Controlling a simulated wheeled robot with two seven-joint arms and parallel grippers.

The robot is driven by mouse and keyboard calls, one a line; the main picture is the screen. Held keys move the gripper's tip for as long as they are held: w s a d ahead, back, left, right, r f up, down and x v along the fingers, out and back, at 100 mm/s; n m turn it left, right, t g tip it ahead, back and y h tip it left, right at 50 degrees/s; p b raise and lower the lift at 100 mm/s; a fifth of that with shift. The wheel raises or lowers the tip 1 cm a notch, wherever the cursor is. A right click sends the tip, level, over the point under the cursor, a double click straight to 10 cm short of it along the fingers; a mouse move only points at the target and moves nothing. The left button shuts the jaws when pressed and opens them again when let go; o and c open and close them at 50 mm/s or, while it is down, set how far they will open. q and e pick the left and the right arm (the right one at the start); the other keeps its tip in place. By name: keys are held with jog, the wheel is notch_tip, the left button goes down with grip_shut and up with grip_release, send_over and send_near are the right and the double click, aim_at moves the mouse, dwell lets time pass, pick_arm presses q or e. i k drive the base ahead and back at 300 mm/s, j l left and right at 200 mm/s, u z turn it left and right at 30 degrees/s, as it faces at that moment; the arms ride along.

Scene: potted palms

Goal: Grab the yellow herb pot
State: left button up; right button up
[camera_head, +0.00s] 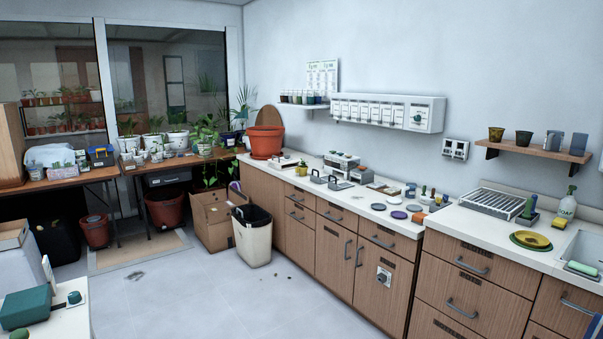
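A small yellow pot with a bit of green on top (301,170) stands upright on the far part of the white counter (365,207), in front of the large orange pot. It is small in the view, so its details are unclear. Another yellowish pot (496,134) stands on the wooden wall shelf at the right, with no plant visible in it. Neither of my grippers shows in the head view.
Wooden drawer cabinets (330,245) run under the counter. Near the yellow pot are a large orange pot (265,141) and grey trays (330,181). A white bin (252,236) and cardboard box (211,217) stand on the floor. The middle floor is mostly clear.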

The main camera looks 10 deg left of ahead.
aim_at(302, 170)
jog(key=i+j+u, duration=0.2)
jog(key=i+u, duration=0.25)
jog(key=i, duration=0.2)
jog(key=i+j+u, duration=0.1)
jog(key=i+u, duration=0.2)
jog(key=i, duration=2.9)
jog(key=i+j+z, duration=0.15)
jog(key=i, duration=1)
